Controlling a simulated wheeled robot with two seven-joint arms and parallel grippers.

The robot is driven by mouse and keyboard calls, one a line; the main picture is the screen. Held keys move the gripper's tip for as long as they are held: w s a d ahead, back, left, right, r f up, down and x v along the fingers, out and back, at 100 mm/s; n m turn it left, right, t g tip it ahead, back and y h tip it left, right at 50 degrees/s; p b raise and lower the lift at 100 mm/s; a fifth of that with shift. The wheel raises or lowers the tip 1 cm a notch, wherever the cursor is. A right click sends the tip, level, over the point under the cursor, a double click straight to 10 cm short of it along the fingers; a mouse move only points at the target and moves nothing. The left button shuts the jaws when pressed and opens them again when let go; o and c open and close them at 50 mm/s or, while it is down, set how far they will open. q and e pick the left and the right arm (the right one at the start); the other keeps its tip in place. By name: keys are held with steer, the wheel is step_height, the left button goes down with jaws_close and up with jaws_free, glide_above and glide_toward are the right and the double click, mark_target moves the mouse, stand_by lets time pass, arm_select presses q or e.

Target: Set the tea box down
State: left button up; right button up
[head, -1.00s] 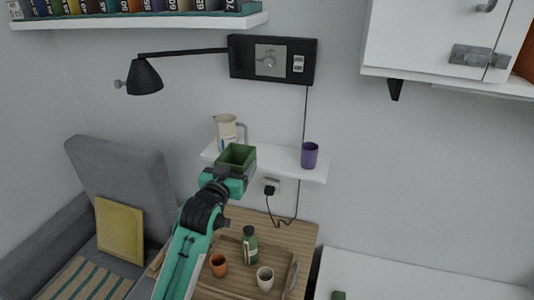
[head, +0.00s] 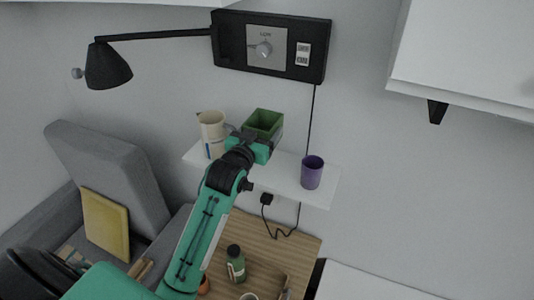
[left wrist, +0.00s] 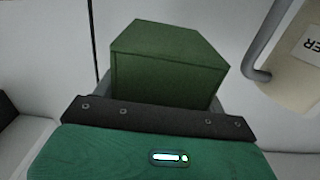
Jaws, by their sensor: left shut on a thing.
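The box looks upright. My gripper hides its lower part, so I cannot tell whether it touches the shelf. In the left wrist view the green box (left wrist: 165,65) fills the space between the fingers, with part of the jug (left wrist: 290,65) close on the right. My right gripper is not in view.
A black lamp (head: 108,66) and a black wall panel (head: 230,42) are above the shelf. Below, a wooden table (head: 262,244) holds a green bottle (head: 236,266) and cups. A grey chair (head: 120,175) with a yellow cushion (head: 105,222) is at left.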

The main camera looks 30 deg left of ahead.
arm_select(q)
step_height(320, 180, down, 9)
steer(key=shift+f+p, duration=0.15)
steer(key=shift+p, duration=0.7)
steer(key=shift+f, duration=0.15)
steer(key=o, duration=1.1)
steer(key=shift+f, duration=0.1)
steer(key=shift+c, duration=0.2)
